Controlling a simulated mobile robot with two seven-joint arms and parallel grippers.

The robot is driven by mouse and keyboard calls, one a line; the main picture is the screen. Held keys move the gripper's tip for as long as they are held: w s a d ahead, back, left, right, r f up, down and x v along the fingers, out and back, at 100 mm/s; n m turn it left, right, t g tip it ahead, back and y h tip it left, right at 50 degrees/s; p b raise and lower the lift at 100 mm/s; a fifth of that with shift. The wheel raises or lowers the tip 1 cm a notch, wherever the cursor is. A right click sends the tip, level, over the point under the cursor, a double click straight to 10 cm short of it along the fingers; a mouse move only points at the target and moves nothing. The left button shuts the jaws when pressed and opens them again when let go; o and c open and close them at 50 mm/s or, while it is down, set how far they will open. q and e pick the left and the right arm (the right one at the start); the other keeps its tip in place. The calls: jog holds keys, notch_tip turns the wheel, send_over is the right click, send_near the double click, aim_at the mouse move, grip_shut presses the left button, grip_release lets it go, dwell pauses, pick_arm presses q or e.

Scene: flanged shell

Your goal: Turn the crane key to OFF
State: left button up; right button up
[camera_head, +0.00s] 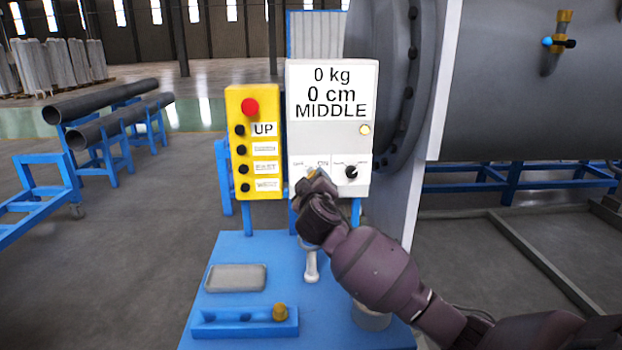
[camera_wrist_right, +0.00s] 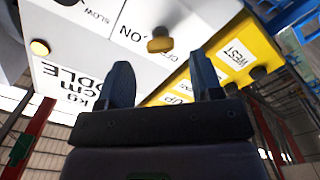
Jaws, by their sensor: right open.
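The crane key is a small yellow knob (camera_wrist_right: 160,42) on the white panel, between the OFF and ON labels. In the head view only a bit of the key (camera_head: 311,173) shows above my right gripper. The white control box (camera_head: 330,135) reads "0 kg, 0 cm, MIDDLE" and has a yellow lamp (camera_head: 365,129). My right gripper (camera_head: 314,184) is in front of the box's lower left part. In the wrist view its two dark fingers (camera_wrist_right: 163,80) are apart and empty, pointing toward the key with a gap. The key's exact angle is hard to read. My left gripper is not in view.
A yellow button box (camera_head: 254,187) with a red button (camera_head: 250,106) stands directly left of the control box. A black knob (camera_head: 351,172) is to the key's right. Below is a blue table (camera_head: 225,255) with a grey tray (camera_head: 236,268). A large flanged shell (camera_head: 530,80) stands right.

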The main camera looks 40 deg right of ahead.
aim_at(312, 174)
jog(key=shift+x, duration=2.2)
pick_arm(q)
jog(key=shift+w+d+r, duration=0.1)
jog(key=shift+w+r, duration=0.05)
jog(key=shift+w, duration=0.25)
pick_arm(e)
jog(key=c, duration=0.9)
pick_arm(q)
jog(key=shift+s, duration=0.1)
pick_arm(e)
jog(key=shift+c, duration=0.2)
